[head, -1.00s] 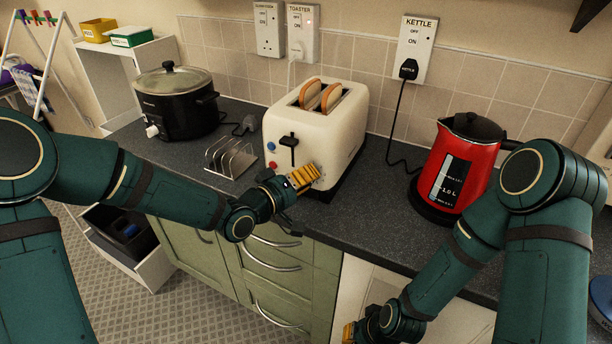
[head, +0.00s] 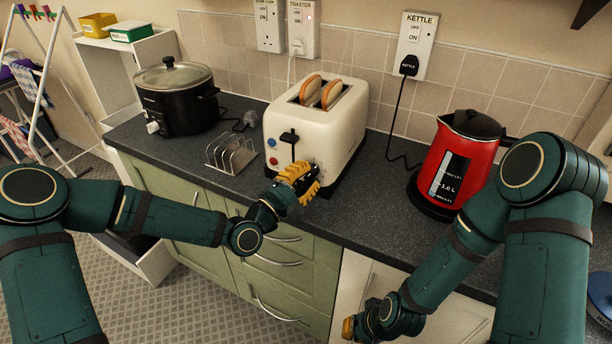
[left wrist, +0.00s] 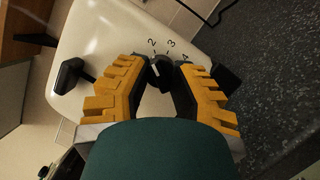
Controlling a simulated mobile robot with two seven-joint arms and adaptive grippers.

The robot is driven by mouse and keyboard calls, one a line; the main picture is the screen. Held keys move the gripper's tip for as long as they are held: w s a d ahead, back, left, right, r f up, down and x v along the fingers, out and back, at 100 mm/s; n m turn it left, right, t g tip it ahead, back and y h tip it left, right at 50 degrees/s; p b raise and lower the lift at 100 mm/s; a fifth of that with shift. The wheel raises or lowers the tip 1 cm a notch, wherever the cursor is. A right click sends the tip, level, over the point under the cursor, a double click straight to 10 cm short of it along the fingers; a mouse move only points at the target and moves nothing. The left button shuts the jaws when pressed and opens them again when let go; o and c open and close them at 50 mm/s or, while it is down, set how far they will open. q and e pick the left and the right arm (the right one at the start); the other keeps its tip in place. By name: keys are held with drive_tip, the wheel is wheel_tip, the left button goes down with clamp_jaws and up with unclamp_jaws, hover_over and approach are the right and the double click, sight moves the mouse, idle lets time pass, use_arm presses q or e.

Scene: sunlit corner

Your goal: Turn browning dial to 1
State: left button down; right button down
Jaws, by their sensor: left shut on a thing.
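The cream toaster (head: 320,128) stands on the counter with two bread slices (head: 322,92) in its top slots. Its black lever (head: 289,141) is on the front face. The black browning dial (left wrist: 161,71) shows in the left wrist view between my yellow fingertips, with 2, 3 and 4 visible around it. A pale mark on the dial is near the 2; the 1 is not visible. My left gripper (head: 302,181) is shut on the dial, which it hides in the head view. My right gripper (head: 350,327) is low beside the counter, its fingers mostly hidden.
A toast rack (head: 231,155) stands left of the toaster, with a black slow cooker (head: 177,98) farther left. A red kettle (head: 461,160) stands to the right. Clear worktop lies between toaster and kettle. Wall switches (head: 302,28) are behind.

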use_arm(q)
drive_tip(key=n, duration=0.2)
drive_tip(key=n+t+b, duration=0.1)
drive_tip(key=n, duration=0.2)
drive_tip(key=shift+d+t, duration=0.1)
drive_tip(key=shift+t, duration=0.2)
drive_tip(key=shift+r+n+t+y, duration=0.1)
drive_tip(key=shift+n+t+y, duration=0.45)
drive_tip(key=shift+n, duration=0.65)
drive_tip(key=shift+r+n, duration=0.1)
drive_tip(key=shift+n, duration=0.2)
drive_tip(key=c, duration=1)
unclamp_jaws()
drive_tip(key=shift+c, duration=0.2)
drive_tip(key=o, duration=0.4)
drive_tip(key=shift+d, duration=0.1)
drive_tip(key=shift+c, duration=0.2)
